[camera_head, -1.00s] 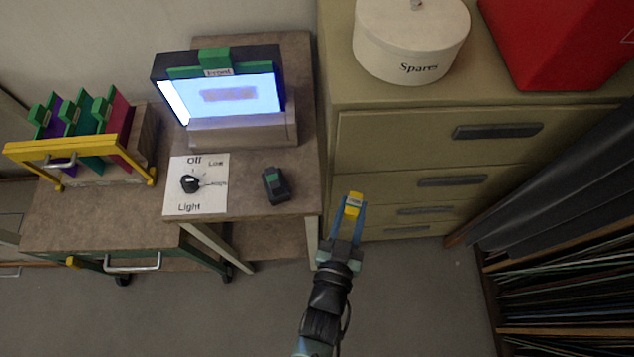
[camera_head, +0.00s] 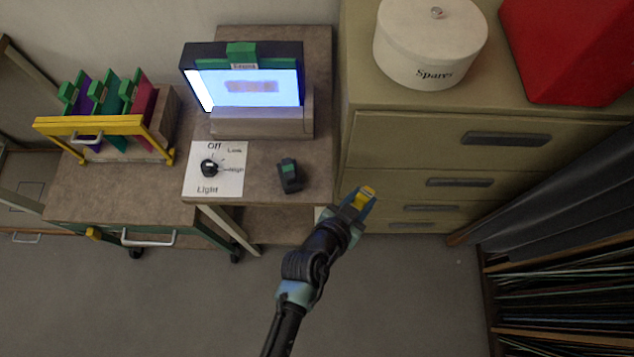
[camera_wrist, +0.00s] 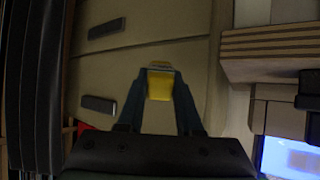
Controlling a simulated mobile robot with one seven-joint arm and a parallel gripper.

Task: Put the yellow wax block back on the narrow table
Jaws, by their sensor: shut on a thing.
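The yellow wax block (camera_head: 366,196) is held between the fingers of my gripper (camera_head: 360,200), which is shut on it. In the wrist view the yellow block (camera_wrist: 160,86) sits between the two dark fingertips of my gripper (camera_wrist: 160,72). My gripper is in front of the drawer cabinet, to the right of the narrow table (camera_head: 262,190). The block is apart from the table top. The table carries a lit light box (camera_head: 248,88), a dial on a white Light card (camera_head: 215,170), and a small dark block with a green top (camera_head: 289,177).
The drawer cabinet (camera_head: 400,150) stands right of the table, bearing a white Spares tub (camera_head: 430,42) and a red object (camera_head: 565,50). A lower cart (camera_head: 120,190) with a yellow-railed rack (camera_head: 90,124) is at left. The table's front right area has bare room.

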